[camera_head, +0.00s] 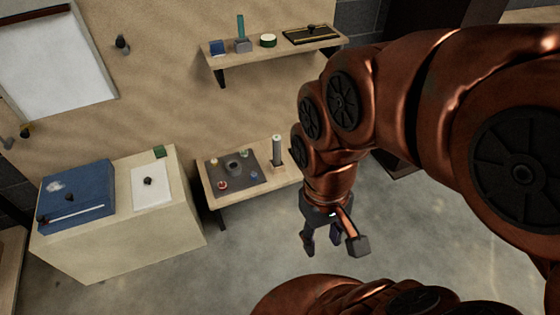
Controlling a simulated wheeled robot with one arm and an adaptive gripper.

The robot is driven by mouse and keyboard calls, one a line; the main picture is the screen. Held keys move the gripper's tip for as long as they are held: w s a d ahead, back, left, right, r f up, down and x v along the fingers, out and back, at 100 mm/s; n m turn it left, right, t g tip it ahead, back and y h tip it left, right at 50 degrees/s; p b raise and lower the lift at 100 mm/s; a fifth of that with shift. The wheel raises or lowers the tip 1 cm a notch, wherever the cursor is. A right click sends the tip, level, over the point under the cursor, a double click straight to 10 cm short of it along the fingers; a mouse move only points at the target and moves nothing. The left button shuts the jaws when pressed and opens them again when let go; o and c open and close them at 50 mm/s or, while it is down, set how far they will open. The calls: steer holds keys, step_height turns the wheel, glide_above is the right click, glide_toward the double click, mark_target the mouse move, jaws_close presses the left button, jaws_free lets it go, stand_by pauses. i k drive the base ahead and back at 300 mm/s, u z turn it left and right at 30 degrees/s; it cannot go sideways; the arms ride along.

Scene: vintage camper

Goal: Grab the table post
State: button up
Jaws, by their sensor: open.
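My gripper (321,244) is open and points down, in front of and to the right of the post in the picture. It is apart from the post, and no object shows between its fingers. My arm hides the right end of the low table.
A dark mat (222,169) with several small items lies left of the post. A cabinet (130,240) at the left bears a blue case (80,190) and a white sheet (150,195). A wall shelf (275,55) hangs above. The floor (240,265) around my gripper is clear.

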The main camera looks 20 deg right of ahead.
mark_target(276, 139)
steer(key=z, duration=0.05)
steer(key=i, duration=1.05)
steer(key=u, duration=0.7)
